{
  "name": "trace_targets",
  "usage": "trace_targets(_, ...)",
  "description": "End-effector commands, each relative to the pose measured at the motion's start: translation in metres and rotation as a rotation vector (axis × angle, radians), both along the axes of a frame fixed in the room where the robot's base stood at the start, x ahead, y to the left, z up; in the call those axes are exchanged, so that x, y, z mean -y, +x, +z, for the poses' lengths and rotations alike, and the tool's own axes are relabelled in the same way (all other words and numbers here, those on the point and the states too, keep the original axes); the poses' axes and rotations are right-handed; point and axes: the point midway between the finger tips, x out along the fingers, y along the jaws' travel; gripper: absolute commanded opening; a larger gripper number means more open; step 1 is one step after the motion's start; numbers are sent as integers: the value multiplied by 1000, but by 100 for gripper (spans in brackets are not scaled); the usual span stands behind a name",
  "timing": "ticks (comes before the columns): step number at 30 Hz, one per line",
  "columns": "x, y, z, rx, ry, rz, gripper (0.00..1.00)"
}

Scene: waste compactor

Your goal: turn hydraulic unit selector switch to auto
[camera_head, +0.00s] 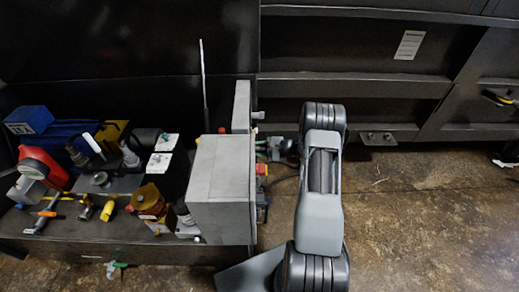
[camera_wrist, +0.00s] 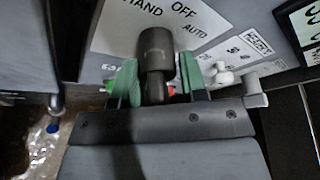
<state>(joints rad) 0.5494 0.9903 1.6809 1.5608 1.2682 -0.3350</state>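The selector switch (camera_wrist: 156,62) is a dark knob in the wrist view, standing out from a pale label plate (camera_wrist: 112,32) printed HAND, OFF and AUTO. Which word it points to cannot be told. My gripper (camera_wrist: 157,82) has green fingertips standing apart on either side of the knob. The left fingertip is very close to it, and a gap shows on the right; contact cannot be told. In the head view my gripper (camera_head: 274,146) is small and partly hidden at the right side of the grey control box (camera_head: 222,185). The switch cannot be made out there.
Small white levers (camera_wrist: 222,75) sit right of the switch, near a display (camera_wrist: 309,22). A narrower grey box (camera_head: 241,110) stands behind the control box. Floor (camera_head: 430,220) at right is clear.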

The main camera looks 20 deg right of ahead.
Motion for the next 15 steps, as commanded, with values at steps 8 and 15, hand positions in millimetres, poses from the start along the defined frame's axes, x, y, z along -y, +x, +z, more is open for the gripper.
trace_targets(8,-3,2,-1,0,-1,-1,39)
trace_targets(15,-2,2,-1,0,-1,-1,26)
